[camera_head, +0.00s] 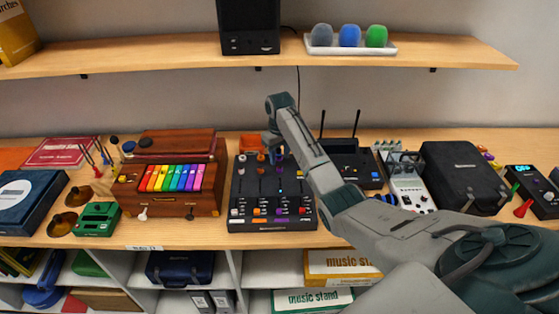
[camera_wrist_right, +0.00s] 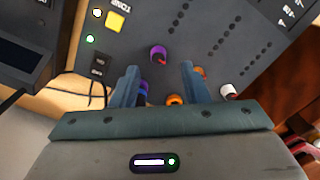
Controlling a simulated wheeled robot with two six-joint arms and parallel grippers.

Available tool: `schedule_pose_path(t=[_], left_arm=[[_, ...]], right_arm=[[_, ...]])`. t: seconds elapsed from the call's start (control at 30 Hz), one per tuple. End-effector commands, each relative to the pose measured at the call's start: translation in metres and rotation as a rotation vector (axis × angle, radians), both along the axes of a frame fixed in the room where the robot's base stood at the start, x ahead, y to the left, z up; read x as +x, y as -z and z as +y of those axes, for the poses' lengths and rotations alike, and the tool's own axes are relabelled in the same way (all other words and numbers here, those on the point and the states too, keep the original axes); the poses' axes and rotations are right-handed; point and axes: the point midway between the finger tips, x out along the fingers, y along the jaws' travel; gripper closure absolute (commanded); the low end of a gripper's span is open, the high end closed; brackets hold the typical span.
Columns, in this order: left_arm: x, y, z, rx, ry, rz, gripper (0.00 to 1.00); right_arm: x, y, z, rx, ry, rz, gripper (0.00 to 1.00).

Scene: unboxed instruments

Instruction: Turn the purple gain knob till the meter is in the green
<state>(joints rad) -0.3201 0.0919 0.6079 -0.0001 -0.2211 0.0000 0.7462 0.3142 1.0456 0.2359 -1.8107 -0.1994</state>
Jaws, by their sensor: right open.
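The dark mixer (camera_head: 262,181) stands on the table in the middle of the head view; its panel (camera_wrist_right: 195,22) fills much of the right wrist view. A purple knob (camera_wrist_right: 158,54) stands on the panel, just beyond and between the fingertips of my right gripper (camera_wrist_right: 160,68). The gripper is open and holds nothing. In the head view my right gripper (camera_head: 276,141) hangs over the mixer's back edge and partly hides the knobs there. Rows of dark dots (camera_wrist_right: 262,22) mark the panel; I cannot tell a meter reading. My left gripper is out of view.
Orange knobs (camera_wrist_right: 175,99) and a white-topped knob (camera_wrist_right: 229,91) stand close to the fingers. A wooden instrument with rainbow keys (camera_head: 172,178) is left of the mixer. A black device with antennas (camera_head: 350,160) stands right of it, and a shelf (camera_head: 180,58) runs above.

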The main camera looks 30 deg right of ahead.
Motion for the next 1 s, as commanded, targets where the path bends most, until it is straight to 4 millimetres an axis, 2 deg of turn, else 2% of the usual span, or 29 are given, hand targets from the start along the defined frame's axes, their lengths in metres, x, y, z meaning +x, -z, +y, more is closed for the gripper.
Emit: schedule_pose_path(t=[0.1, 0.2, 0.37, 0.47, 0.67, 0.87, 1.0], left_arm=[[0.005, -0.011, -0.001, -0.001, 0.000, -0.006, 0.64], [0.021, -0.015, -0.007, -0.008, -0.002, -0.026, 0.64], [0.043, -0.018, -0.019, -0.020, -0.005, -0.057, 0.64], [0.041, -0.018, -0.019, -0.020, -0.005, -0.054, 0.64], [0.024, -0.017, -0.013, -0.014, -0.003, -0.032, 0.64], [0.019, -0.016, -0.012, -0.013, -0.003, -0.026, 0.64], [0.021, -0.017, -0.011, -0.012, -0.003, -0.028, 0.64]], right_arm=[[-0.001, 0.019, 0.000, 0.001, 0.001, 0.004, 0.59], [0.000, 0.033, 0.001, 0.001, 0.001, 0.002, 0.59], [0.000, 0.045, 0.000, 0.000, 0.000, 0.001, 0.59], [0.000, 0.048, 0.000, -0.001, 0.000, 0.000, 0.59], [0.000, 0.048, 0.000, -0.001, 0.000, 0.000, 0.59], [0.000, 0.048, 0.000, -0.001, 0.000, 0.000, 0.98], [0.000, 0.048, 0.000, -0.001, 0.002, 0.000, 1.00]])
